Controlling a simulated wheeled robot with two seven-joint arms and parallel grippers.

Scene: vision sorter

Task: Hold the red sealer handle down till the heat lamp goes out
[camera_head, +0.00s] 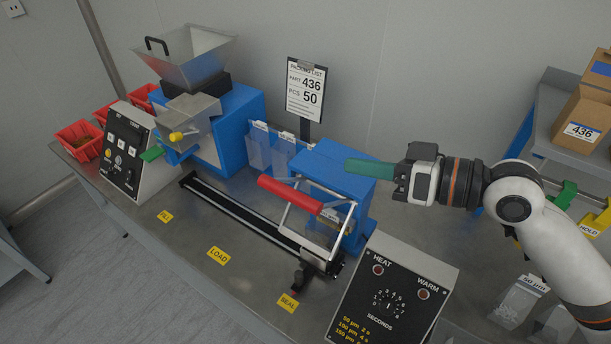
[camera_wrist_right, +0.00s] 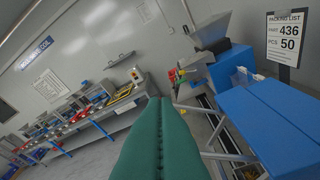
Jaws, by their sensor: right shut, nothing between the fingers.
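The red sealer handle (camera_head: 290,195) is raised at the top of its pale metal lever frame, in front of the blue sealer body (camera_head: 335,172). My right gripper (camera_head: 347,167) has green fingers shut together with nothing between them. It comes in from the right, its tips over the blue body, right of the handle and apart from it. The shut fingers also fill the lower middle of the right wrist view (camera_wrist_right: 160,102), where I cannot make out the red handle. The HEAT lamp (camera_head: 377,270) on the dark control panel looks dull red; I cannot tell whether it is lit.
The timer box (camera_head: 400,290) with a dial and WARM lamp (camera_head: 423,295) stands at the front right. The hopper machine (camera_head: 220,115) and red bins (camera_head: 78,140) are at left. A packing-list sign (camera_head: 305,90) stands behind. A shelf with cartons (camera_head: 580,118) is at right.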

